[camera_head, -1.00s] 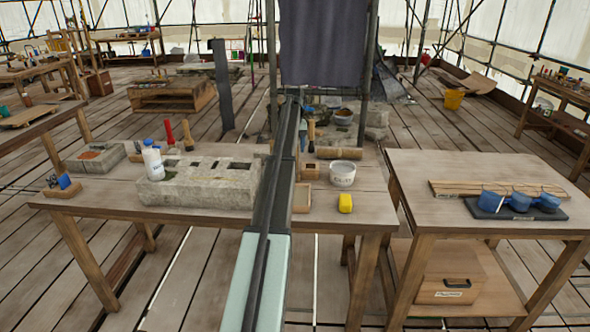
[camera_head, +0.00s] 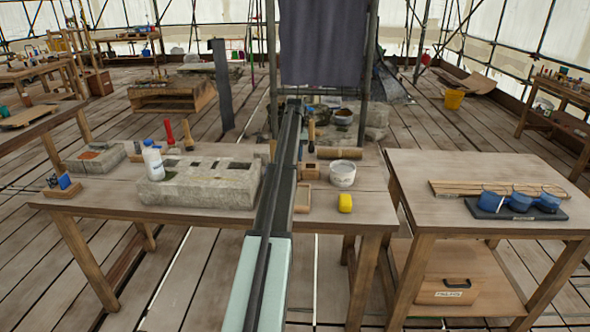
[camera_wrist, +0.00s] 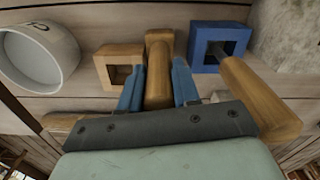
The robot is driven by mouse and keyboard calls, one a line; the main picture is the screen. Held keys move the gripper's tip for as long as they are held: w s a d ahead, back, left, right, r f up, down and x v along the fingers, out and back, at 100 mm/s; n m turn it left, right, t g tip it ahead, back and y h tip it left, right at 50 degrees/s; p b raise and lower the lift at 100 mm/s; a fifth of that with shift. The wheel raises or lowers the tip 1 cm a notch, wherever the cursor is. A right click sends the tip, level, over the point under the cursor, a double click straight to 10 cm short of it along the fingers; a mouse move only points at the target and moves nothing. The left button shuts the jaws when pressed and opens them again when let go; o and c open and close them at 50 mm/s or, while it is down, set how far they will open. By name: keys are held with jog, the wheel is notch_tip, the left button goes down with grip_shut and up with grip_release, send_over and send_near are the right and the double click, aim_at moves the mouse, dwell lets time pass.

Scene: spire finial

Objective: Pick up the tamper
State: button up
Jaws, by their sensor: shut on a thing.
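The tamper (camera_wrist: 158,85) is a wooden tool with a thick round handle and a wider block at its far end in the wrist view. My gripper (camera_wrist: 158,78) has its two blue fingers on either side of the handle and is shut on it. Whether the tamper touches the table cannot be told. In the head view my arm runs over the middle of the workbench (camera_head: 225,220) and hides most of the gripper. An upright wooden-handled tool (camera_head: 311,130) shows just right of the arm; I cannot tell whether it is the tamper.
A wooden box (camera_wrist: 107,72) and a blue box (camera_wrist: 206,65) flank the tamper. Another wooden handle (camera_wrist: 260,98) lies close right.

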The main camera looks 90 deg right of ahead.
grip_shut()
